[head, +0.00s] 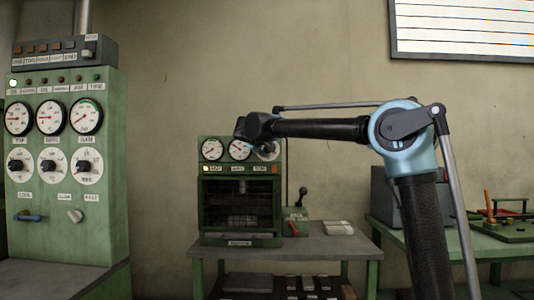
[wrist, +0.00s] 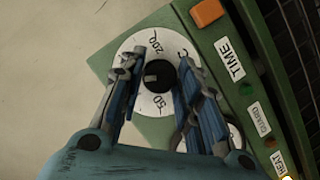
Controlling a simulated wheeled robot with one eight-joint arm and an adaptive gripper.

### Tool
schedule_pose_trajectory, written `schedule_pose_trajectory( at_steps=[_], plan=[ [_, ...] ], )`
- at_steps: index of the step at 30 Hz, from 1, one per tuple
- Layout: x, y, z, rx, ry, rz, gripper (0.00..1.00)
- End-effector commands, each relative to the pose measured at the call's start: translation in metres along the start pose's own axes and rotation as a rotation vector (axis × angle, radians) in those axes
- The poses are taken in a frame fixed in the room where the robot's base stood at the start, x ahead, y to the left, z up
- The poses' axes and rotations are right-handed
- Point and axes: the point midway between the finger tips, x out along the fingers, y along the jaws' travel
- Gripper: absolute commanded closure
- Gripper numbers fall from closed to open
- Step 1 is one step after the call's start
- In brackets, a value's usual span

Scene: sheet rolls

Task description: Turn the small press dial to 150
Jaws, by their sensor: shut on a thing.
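The small press (head: 240,212) is a green cabinet on a table in the head view. Its dial (wrist: 139,42) is a white disc with a black knob (wrist: 161,76), seen close in the wrist view. The numbers 200 and 50 and a letter C are readable; other marks are hidden by the fingers. A pale mark on the knob faces left, between the 50 and the 200. My gripper (wrist: 158,72) is shut on the knob, one finger on each side. In the head view my gripper (head: 262,143) is at the press's upper right and covers most of the dial.
A taller green control panel (head: 68,225) with gauges and dials stands at the left. A lever box (head: 296,222) and a pale stack (head: 338,228) are right of the press. In the wrist view, an orange button (wrist: 208,13) and TIME label (wrist: 229,58) lie close to the dial.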

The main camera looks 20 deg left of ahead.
Motion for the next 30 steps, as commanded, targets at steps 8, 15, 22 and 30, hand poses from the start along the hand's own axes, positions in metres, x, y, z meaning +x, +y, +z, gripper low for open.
schedule_pose_trajectory(
  at_steps=[8,15,22,30],
  plan=[
    [0.001,0.0024,0.0014,0.236,-0.003,-0.097,0.93],
    [0.0011,0.003,0.0012,0.404,-0.001,-0.167,0.93],
    [0.0013,0.0042,0.0014,0.51,-0.001,-0.21,0.93],
    [0.0012,0.0042,0.0009,0.562,0.0,-0.232,0.93]
  ],
)
